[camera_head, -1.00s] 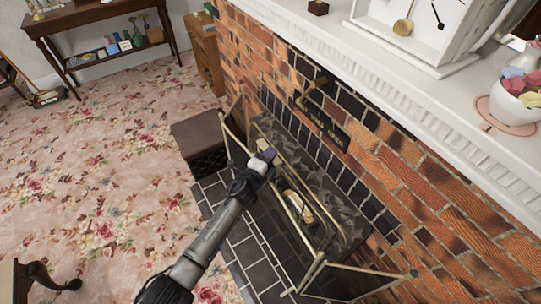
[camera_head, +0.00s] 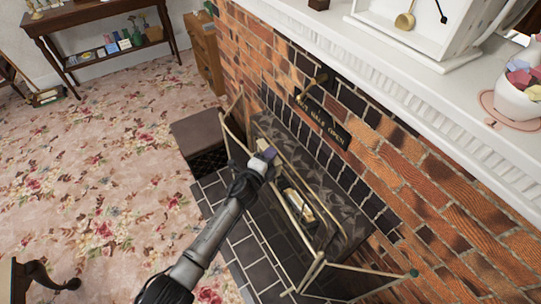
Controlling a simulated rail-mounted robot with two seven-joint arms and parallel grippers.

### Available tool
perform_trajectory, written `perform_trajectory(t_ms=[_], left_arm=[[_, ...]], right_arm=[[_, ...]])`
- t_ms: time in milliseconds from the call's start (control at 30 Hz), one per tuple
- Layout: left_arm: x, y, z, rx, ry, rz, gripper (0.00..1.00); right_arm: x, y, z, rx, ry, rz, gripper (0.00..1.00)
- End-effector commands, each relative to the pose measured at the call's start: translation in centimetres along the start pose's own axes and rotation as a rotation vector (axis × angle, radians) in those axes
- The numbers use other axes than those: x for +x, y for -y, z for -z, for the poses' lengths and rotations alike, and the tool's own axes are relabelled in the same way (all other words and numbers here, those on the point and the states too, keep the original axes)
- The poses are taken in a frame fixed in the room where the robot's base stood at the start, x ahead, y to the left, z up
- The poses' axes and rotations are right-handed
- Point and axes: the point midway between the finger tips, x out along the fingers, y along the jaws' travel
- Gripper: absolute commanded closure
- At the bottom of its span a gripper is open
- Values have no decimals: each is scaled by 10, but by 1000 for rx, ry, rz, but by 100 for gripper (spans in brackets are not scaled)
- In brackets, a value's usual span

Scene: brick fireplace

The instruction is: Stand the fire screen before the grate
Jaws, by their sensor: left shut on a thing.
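The fire screen is a folding brass-coloured frame (camera_head: 318,266) with angled side panels. It stands on the dark tiled hearth (camera_head: 262,262), in front of the grate (camera_head: 318,190) set against the brick wall. My left gripper (camera_head: 266,157) is shut at the top of the screen's frame, near its far end. The fingers hide the exact part that they hold. A pale, gold-edged object (camera_head: 298,205) shows behind the screen's bars. My right gripper is not in view.
A dark box (camera_head: 200,132) stands at the hearth's far end. The white mantel (camera_head: 420,85) with a clock and a flower pot (camera_head: 519,95) juts out at upper right. A dark wooden leg (camera_head: 40,278) is at lower left. The flowered carpet (camera_head: 100,180) is open.

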Motion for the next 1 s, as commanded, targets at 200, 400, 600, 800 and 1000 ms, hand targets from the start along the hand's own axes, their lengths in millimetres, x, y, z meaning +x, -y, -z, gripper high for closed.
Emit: perform_trajectory(t_ms=[200, 400, 600, 800, 1000], left_arm=[[2, 4, 1, 1, -3, 11, 100], [2, 1, 1, 1, -3, 11, 100], [2, -1, 1, 1, -3, 11, 100], [2, -3, 1, 1, -3, 11, 100], [2, -5, 1, 1, -3, 11, 100]], right_arm=[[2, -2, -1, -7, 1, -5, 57], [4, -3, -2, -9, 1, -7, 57], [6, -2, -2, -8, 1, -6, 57], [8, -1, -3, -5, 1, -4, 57], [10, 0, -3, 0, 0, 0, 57]])
